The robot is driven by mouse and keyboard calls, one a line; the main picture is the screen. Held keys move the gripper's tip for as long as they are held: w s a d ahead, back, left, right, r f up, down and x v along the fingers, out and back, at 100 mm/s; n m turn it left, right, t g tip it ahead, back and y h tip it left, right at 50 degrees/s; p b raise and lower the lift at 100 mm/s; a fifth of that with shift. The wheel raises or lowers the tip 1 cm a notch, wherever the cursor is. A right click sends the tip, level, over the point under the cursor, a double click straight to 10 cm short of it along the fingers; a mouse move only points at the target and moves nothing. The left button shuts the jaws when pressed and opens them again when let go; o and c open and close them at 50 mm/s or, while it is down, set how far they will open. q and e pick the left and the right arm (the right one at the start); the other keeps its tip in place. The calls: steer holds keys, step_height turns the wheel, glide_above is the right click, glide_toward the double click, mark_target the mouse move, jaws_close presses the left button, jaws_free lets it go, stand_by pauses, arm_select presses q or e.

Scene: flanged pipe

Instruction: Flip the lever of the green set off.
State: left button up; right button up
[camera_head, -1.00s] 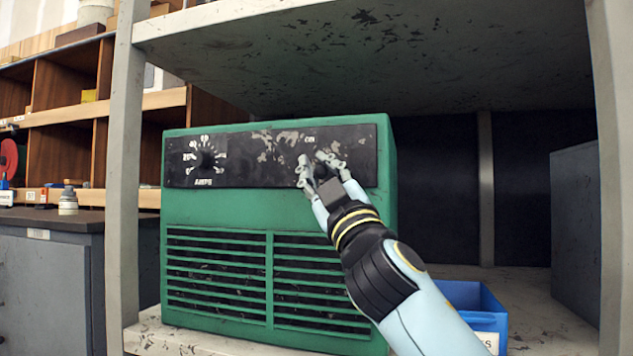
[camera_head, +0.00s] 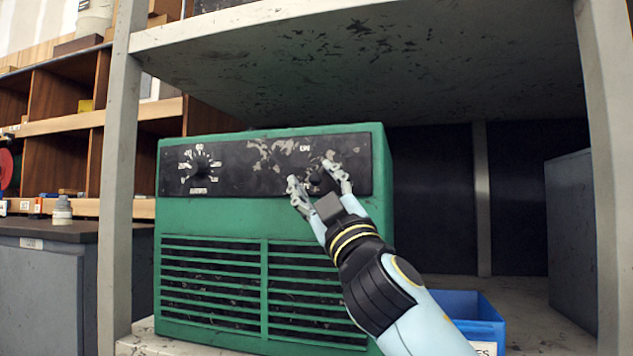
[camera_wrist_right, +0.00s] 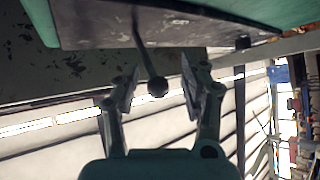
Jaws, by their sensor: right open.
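The green set (camera_head: 210,226) stands on the shelf with its black front panel (camera_head: 240,166) facing me. The dark lever (camera_wrist_right: 157,87) sticks out from the panel and ends in a round ball. In the right wrist view the ball is between the two fingers, with a gap on each side. In the head view the lever is hard to make out against the panel, behind the fingers. My right gripper (camera_head: 314,175) is open in front of the panel's right part, below the "ON" mark; it also shows in the right wrist view (camera_wrist_right: 156,88). My left gripper is out of view.
A dial (camera_head: 201,166) marked in amps sits on the panel's left part. A blue bin (camera_head: 468,308) stands right of the set, partly behind my right arm. A shelf board (camera_head: 370,60) hangs above, and posts (camera_head: 120,200) stand at both sides.

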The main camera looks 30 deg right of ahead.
steer(key=shift+r, duration=0.15)
steer(key=v, duration=1.2)
stand_by(0.4)
